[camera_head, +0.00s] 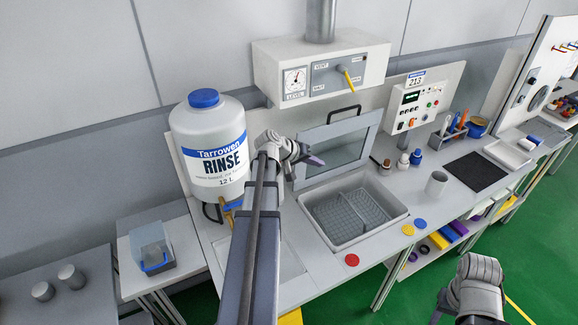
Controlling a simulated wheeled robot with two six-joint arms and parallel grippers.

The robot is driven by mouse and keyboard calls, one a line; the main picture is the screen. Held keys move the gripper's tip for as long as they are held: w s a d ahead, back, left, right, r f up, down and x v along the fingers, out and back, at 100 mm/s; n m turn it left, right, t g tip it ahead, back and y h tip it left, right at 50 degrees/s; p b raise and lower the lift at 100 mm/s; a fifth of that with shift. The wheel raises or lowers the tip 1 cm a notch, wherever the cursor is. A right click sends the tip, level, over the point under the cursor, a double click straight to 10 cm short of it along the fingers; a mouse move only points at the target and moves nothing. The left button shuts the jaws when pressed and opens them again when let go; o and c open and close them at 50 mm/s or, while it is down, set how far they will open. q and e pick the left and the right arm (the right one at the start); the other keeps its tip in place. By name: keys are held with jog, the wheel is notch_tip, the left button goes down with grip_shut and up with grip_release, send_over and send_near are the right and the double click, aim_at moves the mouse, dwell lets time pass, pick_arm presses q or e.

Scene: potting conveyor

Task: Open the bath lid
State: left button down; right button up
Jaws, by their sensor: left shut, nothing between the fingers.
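The bath (345,241) is a grey basin set in the bench, with a divided mesh basket inside. Its lid (364,127), a pale frame around a clear pane, stands raised at the bath's back edge, leaning slightly back. The black lid handle (343,113) is at its top edge. The bath's opening is uncovered. My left gripper (314,160) is shut and empty, in front of the lid's left part in the picture; whether it touches the lid I cannot tell. My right gripper (462,300) is low at the right, away from the bath; its fingers are not clear.
A large Rinse bottle (208,140) stands left of the bath. A vent box (322,70) hangs above. Red (352,260), yellow (408,230) and blue (420,223) discs lie near the front edge. A grey cup (437,184) and small bottles stand to the right.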

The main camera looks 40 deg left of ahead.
pick_arm(q)
jog(key=s+a+r+n+t+y+b, duration=0.3)
jog(key=s+a+n+t+b, duration=0.65)
jog(key=s+a, duration=0.2)
jog(key=w, duration=0.9)
jog(key=shift+w+d+g, duration=0.2)
jog(key=shift+d+g, duration=0.15)
jog(key=shift+d, duration=0.05)
pick_arm(e)
notch_tip(320, 180, down, 12)
pick_arm(q)
jog(key=shift+f+m, duration=0.1)
jog(key=shift+m, duration=0.15)
jog(key=s+d+f+b, duration=0.1)
jog(key=s+d, duration=0.1)
jog(key=d, duration=0.4)
jog(key=shift+s+d, duration=0.15)
jog(key=shift+d, duration=0.1)
pick_arm(e)
jog(key=shift+f, duration=0.55)
pick_arm(q)
jog(key=shift+f, duration=0.1)
